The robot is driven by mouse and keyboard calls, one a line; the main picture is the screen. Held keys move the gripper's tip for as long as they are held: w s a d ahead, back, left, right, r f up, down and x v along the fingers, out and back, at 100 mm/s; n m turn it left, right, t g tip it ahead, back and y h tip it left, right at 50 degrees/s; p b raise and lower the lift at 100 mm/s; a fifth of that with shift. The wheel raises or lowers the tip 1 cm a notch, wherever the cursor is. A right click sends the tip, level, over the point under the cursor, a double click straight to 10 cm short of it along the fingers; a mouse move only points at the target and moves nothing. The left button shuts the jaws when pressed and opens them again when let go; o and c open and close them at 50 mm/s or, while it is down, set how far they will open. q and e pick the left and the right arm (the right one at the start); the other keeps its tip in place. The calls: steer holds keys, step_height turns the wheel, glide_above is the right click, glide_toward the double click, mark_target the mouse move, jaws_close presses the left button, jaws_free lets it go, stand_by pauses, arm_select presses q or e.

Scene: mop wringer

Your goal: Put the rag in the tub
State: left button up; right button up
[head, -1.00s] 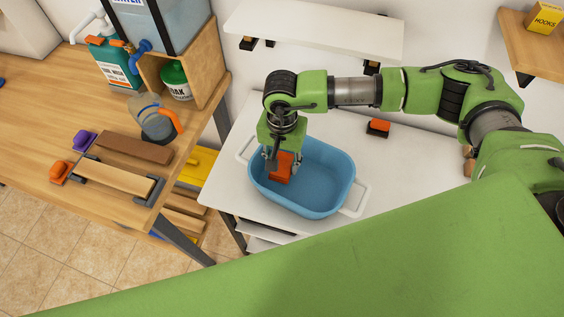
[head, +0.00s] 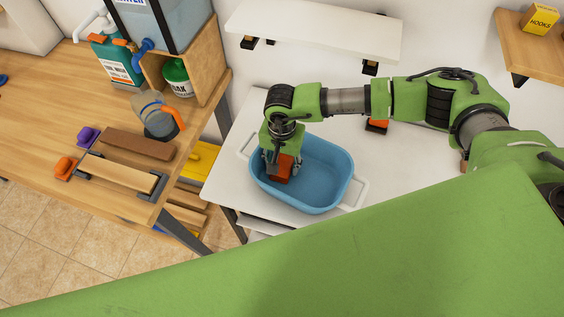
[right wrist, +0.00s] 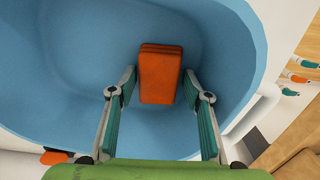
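The rag (head: 283,170) is a folded orange-red block inside the blue tub (head: 330,175), toward the tub's left side. The tub stands on a white table and has white handles at its ends. My right gripper (head: 283,164) points down into the tub above the rag. In the right wrist view, the rag (right wrist: 160,75) lies between and just beyond the fingertips of the gripper (right wrist: 160,85), with a narrow gap on each side. The fingers are apart. The rag's contact with the tub floor is hard to see. My left gripper is out of view.
A white shelf (head: 315,28) hangs behind the tub. An orange and black item (head: 377,126) is on the white table behind my right arm. A wooden bench at left holds a brown block (head: 138,144), a bottle (head: 152,116) and a water tank (head: 165,25).

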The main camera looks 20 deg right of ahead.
mark_target(282, 165)
steer(key=shift+r+p, duration=0.3)
steer(key=shift+p, duration=0.05)
step_height(282, 165, up, 12)
steer(key=b, duration=0.4)
steer(key=shift+f+b, duration=0.15)
steer(key=shift+b, duration=0.25)
